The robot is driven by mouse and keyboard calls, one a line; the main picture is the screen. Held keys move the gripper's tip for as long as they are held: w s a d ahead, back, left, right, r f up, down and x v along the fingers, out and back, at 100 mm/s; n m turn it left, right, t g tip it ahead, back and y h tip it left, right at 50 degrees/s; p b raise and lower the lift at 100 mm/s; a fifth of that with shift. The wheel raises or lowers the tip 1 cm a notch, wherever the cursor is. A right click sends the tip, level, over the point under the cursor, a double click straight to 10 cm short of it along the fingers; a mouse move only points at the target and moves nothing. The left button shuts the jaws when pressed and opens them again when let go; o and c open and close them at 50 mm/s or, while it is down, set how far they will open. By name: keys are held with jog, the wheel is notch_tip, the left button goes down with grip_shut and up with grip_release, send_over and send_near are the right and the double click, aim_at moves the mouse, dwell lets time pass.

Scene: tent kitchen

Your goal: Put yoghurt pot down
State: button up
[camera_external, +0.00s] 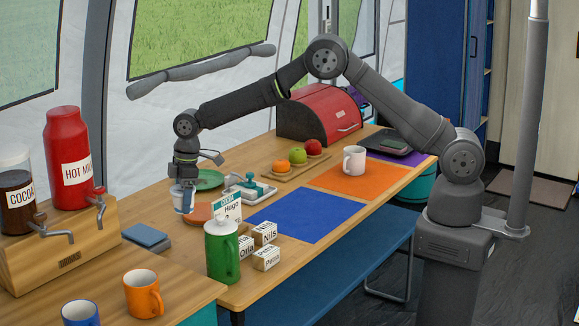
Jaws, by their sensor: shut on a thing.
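My gripper (187,198) points down over the far left part of the wooden table. It is shut on a small whitish pot (176,194), which I take as the yoghurt pot. The pot is mostly hidden behind the fingers. An orange plate (199,213) lies just right of and below the gripper in the picture. A green plate (210,180) lies behind it. I cannot tell whether the pot touches the table.
Blue cloths (146,237) lie left. The blue mat (311,215) is bare.

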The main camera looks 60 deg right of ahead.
jog(key=s+a+n, duration=0.2)
jog(key=s+a, duration=0.3)
jog(key=a, duration=0.3)
notch_tip(320, 180, down, 10)
jog(key=shift+d, duration=0.1)
jog(key=shift+f, duration=0.15)
jog(key=o, duration=1.1)
jog(key=shift+c, duration=0.2)
notch_tip(320, 180, up, 12)
jog(key=d, duration=0.1)
jog(key=shift+s+d, duration=0.3)
jog(key=shift+d, duration=0.05)
